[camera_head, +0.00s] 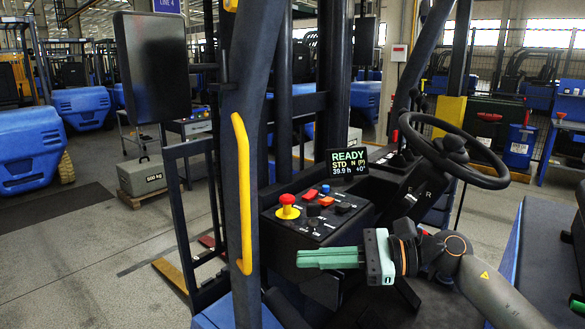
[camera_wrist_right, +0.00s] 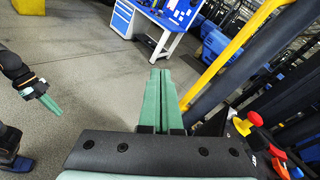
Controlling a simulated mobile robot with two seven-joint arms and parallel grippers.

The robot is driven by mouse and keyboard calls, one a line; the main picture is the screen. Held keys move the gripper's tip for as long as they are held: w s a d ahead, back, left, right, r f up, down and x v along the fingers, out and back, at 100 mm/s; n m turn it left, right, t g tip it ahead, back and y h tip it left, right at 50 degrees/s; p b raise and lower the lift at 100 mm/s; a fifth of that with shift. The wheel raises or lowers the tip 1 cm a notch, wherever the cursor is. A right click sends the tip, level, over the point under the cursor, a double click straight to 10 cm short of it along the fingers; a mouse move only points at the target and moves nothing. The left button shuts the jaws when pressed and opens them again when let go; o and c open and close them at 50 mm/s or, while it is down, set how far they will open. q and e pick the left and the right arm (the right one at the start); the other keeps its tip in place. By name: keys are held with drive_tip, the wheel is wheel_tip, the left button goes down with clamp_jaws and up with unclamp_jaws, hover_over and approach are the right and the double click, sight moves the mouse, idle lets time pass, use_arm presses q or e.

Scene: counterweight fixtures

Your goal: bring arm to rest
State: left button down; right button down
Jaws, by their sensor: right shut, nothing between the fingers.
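My right gripper (camera_head: 300,257) has green fingers, which lie together with nothing between them. In the head view it points left, just in front of the lower part of the control panel (camera_head: 345,225). In the right wrist view its closed fingers (camera_wrist_right: 160,75) point away over the floor. My left gripper (camera_wrist_right: 48,103), also green-fingered, shows small at the left of the wrist view; whether it is open or shut is unclear.
A red emergency knob (camera_head: 288,199) on a yellow base stands on the panel near my right gripper. A dark post with a yellow grab bar (camera_head: 243,190) rises to the left. A steering wheel (camera_head: 455,150) and lit display (camera_head: 348,161) are behind. Open floor lies beyond.

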drive_tip(key=s+d+f+n+t+h, duration=0.1)
drive_tip(key=d+f+n+t+h, duration=0.3)
drive_tip(key=f+n+t, duration=0.95)
drive_tip(key=s+d+f+n+t+h, duration=0.25)
drive_tip(key=f+n, duration=0.55)
drive_tip(key=n, duration=1.2)
drive_tip(key=s+d+f+m+g+h, duration=0.3)
drive_tip(key=s+f+m+g, duration=0.1)
drive_tip(key=s+f+m, duration=0.4)
drive_tip(key=s+d+f+m+g+h, duration=0.3)
drive_tip(key=s+f+m, duration=0.5)
drive_tip(key=s+f, duration=0.3)
wheel_tip(320, 180, down, 3)
drive_tip(key=shift+s+d+r+g+h, duration=0.25)
drive_tip(key=shift+g+h, duration=0.4)
drive_tip(key=shift+g, duration=0.45)
